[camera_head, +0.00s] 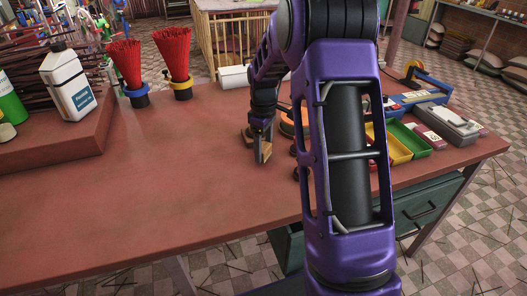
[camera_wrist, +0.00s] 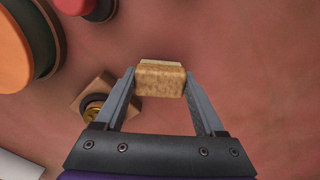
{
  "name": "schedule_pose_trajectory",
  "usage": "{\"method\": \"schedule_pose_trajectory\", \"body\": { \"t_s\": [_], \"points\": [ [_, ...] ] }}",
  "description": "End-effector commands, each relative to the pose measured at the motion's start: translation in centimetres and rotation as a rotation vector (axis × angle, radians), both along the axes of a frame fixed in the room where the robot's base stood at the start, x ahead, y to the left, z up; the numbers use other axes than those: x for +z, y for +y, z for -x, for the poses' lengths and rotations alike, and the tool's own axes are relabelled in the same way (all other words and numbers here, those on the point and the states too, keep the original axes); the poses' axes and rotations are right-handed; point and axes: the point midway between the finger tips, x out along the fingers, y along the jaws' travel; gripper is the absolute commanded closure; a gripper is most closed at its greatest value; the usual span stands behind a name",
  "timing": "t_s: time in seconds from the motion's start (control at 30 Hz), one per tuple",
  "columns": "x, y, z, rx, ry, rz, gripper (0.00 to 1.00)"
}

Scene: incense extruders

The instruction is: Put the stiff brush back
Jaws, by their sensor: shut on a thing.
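My gripper (camera_wrist: 160,95) is shut on a small tan, block-shaped thing, which I take to be the stiff brush (camera_wrist: 160,80). The brush sits between the fingertips with its pale, grainy face toward the wrist camera. In the head view my gripper (camera_head: 263,140) points down over the middle of the table, and the brush (camera_head: 265,154) shows tan at its tips. I cannot tell whether it touches the table. A square wooden block with a round brass piece (camera_wrist: 95,103) lies beside the left finger, partly hidden by it.
The reddish table (camera_head: 150,190) is clear at front left. An orange round thing (camera_wrist: 20,45) is near my gripper. Yellow and green trays (camera_head: 408,140) stand right, partly behind my arm. Two bundles of red sticks (camera_head: 126,62) and a white bottle (camera_head: 68,85) stand left.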

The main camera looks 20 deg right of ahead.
Motion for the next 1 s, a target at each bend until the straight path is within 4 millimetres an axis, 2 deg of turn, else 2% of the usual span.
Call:
{"method": "schedule_pose_trajectory", "body": {
  "t_s": [0.07, 0.43, 0.47, 0.6, 0.87, 1.0],
  "points": [
    [-0.9, 0.0, 0.0, 0.000, 0.001, 0.000, 0.80],
    [-1.3, 0.0, 0.0, 0.000, -0.001, 0.001, 0.80],
    [-1.3, 0.0, 0.0, 0.000, -0.001, 0.000, 0.25],
    [-1.2, 0.0, 0.0, 0.000, -0.001, 0.000, 0.00],
    [-1.0, 0.0, 0.0, 0.000, -0.001, 0.000, 0.00],
    [0.3, 0.0, -0.1, 0.000, -0.005, 0.001, 0.00]
  ]
}}
